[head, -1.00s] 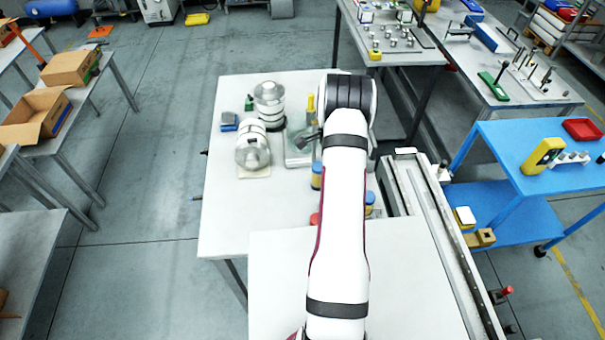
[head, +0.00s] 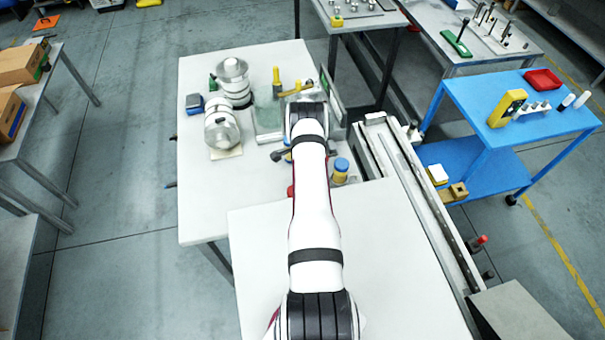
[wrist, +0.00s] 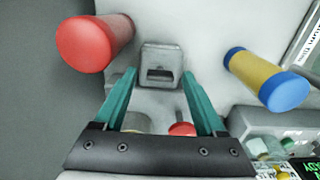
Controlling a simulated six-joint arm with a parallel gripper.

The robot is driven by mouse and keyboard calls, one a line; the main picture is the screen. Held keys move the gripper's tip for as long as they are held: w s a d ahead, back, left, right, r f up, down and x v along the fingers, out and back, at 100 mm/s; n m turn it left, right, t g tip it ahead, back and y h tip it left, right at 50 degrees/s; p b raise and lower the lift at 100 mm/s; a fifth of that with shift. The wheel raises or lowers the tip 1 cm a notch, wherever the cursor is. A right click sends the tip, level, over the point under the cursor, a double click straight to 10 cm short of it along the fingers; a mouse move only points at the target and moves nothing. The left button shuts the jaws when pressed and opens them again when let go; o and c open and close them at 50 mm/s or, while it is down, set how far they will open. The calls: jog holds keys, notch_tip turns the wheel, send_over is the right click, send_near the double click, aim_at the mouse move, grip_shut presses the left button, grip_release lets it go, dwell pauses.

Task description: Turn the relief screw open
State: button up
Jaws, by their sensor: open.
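My gripper (wrist: 159,73) is open in the wrist view, its two teal fingers apart with nothing held. A small grey block (wrist: 161,56) with a dark slot in its face stands between and just beyond the fingertips. I cannot tell for sure whether this slotted part is the relief screw. A red cylinder (wrist: 92,43) stands to the left of the fingers and a yellow cylinder with a blue end (wrist: 262,76) to the right. In the head view my arm reaches over the white table (head: 205,190), and its end hides part of the setup.
Two white and metal canisters (head: 221,131) stand on the table's left side. A green plate (head: 268,116) lies near my arm's end. A blue and yellow jar (head: 341,170) stands right of the arm. A long rail (head: 420,200) runs along the right. The near tabletop is clear.

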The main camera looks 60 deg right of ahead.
jog(key=shift+c, duration=0.3)
grip_shut()
